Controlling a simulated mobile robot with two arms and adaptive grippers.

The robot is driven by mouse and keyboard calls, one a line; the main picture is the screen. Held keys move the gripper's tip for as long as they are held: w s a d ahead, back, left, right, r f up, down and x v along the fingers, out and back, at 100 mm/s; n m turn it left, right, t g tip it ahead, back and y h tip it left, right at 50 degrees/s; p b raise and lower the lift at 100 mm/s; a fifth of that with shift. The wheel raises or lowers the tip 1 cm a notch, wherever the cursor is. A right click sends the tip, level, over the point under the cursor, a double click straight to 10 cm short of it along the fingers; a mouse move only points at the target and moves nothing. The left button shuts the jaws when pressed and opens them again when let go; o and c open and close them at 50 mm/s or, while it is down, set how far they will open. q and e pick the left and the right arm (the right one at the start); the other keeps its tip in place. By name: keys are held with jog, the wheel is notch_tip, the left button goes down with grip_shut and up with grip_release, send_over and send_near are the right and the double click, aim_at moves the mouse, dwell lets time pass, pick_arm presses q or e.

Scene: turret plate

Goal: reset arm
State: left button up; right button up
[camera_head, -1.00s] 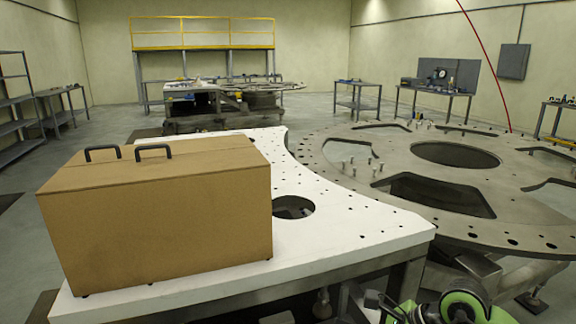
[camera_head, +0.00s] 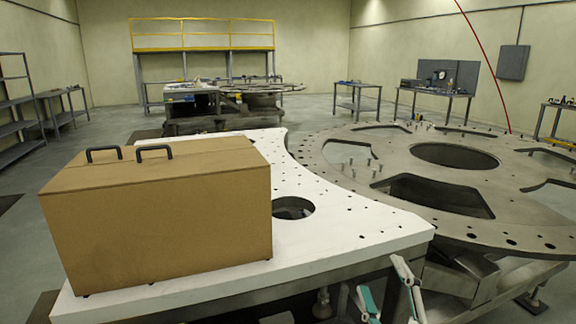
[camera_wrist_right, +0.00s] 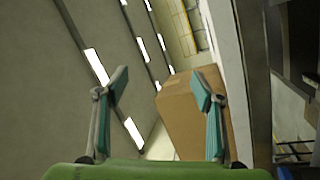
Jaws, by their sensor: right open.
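My right gripper (camera_head: 384,290) is at the bottom edge of the head view, in front of the white table's near right corner. Its two grey fingers with teal pads point up and stand apart, with nothing between them that they hold. In the right wrist view the gripper (camera_wrist_right: 160,85) is open and empty, and the cardboard box (camera_wrist_right: 180,118) shows beyond the fingers. That box (camera_head: 160,225), closed with two black handles on top, sits on the white table top (camera_head: 350,225). My left gripper is not in view.
A large grey turret plate (camera_head: 350,160) with cut-outs and several upright bolts adjoins the white table on the right. Workbenches (camera_head: 435,92), shelving (camera_head: 14,105) and a yellow railing (camera_head: 200,35) stand farther back. The white table right of the box is clear.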

jog(key=s+d+f+m+g+h, duration=0.2)
jog(key=d+f+m+g, duration=0.1)
jog(key=f, duration=0.3)
jog(key=s+d+f+m+g+h, duration=0.2)
jog(key=f+m, duration=0.2)
jog(key=f, duration=0.2)
jog(key=s+a+f+m+g+y, duration=0.2)
jog(key=s+f+m+g, duration=0.3)
jog(key=s+f+g, duration=1.15)
jog(key=s+f+t, duration=0.2)
jog(key=s+f, duration=0.2)
jog(key=f, duration=1)
jog(key=s+f+t, duration=0.1)
jog(key=s+f, duration=0.3)
jog(key=f, duration=1)
jog(key=s+d+f, duration=0.2)
jog(key=s+f, duration=1.4)
jog(key=s, duration=0.1)
jog(key=shift+d+f+n+g+h+p, duration=0.15)
jog(key=shift+d+n+g+h+p, duration=0.2)
jog(key=shift+g, duration=0.1)
